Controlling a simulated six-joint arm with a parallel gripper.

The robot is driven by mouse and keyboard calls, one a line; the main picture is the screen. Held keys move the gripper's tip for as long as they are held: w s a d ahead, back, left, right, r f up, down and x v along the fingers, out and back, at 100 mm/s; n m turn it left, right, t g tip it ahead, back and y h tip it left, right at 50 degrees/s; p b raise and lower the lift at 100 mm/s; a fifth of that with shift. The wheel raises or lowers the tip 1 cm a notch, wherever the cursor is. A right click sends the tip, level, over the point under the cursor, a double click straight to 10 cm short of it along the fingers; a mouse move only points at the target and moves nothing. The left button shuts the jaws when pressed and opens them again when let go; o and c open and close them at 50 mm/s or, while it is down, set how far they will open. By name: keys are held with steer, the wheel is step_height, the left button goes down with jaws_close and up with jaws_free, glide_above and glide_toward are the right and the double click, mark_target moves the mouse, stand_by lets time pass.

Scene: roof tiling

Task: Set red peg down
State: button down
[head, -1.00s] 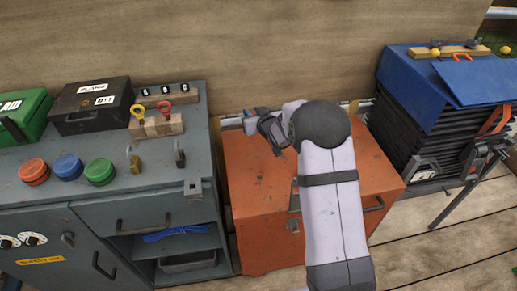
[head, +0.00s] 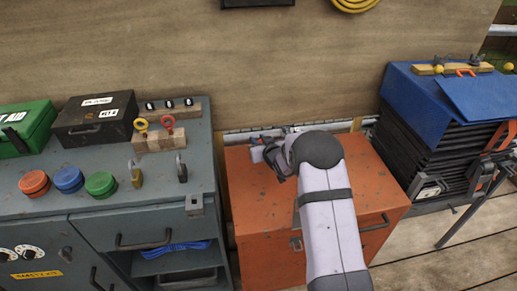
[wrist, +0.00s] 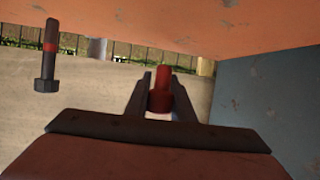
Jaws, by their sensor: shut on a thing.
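The red peg (wrist: 161,88) is between the two dark fingers of my gripper (wrist: 160,97) in the wrist view. The gripper is shut on it, and the fingers cover part of its sides. In the head view my gripper (head: 268,152) is at the back left of the orange chest (head: 265,210). My wrist covers much of it there, and I cannot make out the red peg in that view. Whether the peg touches any surface cannot be told.
A dark bolt with a red band (wrist: 48,60) shows at left in the wrist view. The grey cabinet (head: 205,150) stands left of the chest, bearing padlocks, colored buttons and a black case (head: 97,118). A blue-covered stack (head: 425,95) stands right. The chest top's right side looks clear.

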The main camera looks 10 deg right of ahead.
steer(key=shift+f, duration=0.1)
steer(key=shift+f, duration=1.75)
steer(key=shift+f+b, duration=0.2)
steer(key=shift+b, duration=0.1)
steer(key=c, duration=1.5)
jaws_free()
steer(key=shift+r, duration=0.2)
steer(key=shift+s, duration=0.15)
